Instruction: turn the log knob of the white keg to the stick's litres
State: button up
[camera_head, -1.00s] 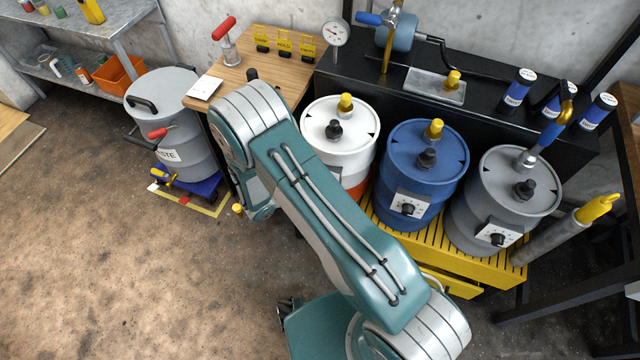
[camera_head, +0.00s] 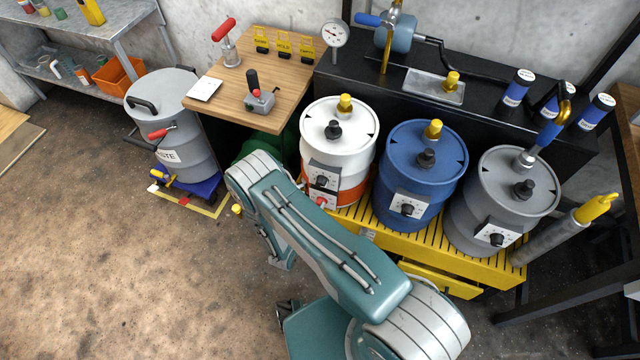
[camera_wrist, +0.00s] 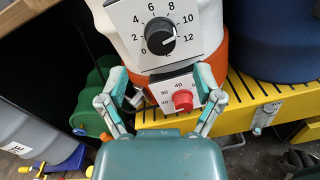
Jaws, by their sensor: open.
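The white keg (camera_head: 325,150) with an orange lower band stands at the left of the three drums. Its upper panel has a black knob (camera_wrist: 160,38) over a scale from 0 to 12; the pale pointer mark points right, near 12. A red knob (camera_wrist: 183,99) sits on a smaller panel below. My gripper (camera_wrist: 161,84) is open in the wrist view, its fingers spread either side of the lower panel, below the black knob and holding nothing. In the head view my arm hides the gripper. I cannot make out a stick reading.
A blue drum (camera_head: 420,165) and a grey drum (camera_head: 500,205) stand to the right on the yellow slatted platform (camera_head: 440,262). A grey waste drum (camera_head: 190,120) stands at left. A wooden table (camera_head: 225,92) holds a small lever box (camera_head: 260,102).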

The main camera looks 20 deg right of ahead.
aim_at(319, 186)
jog(key=x, duration=0.6)
jog(key=shift+w+d, duration=0.2)
jog(key=shift+w, duration=0.05)
jog(key=c, duration=1.2)
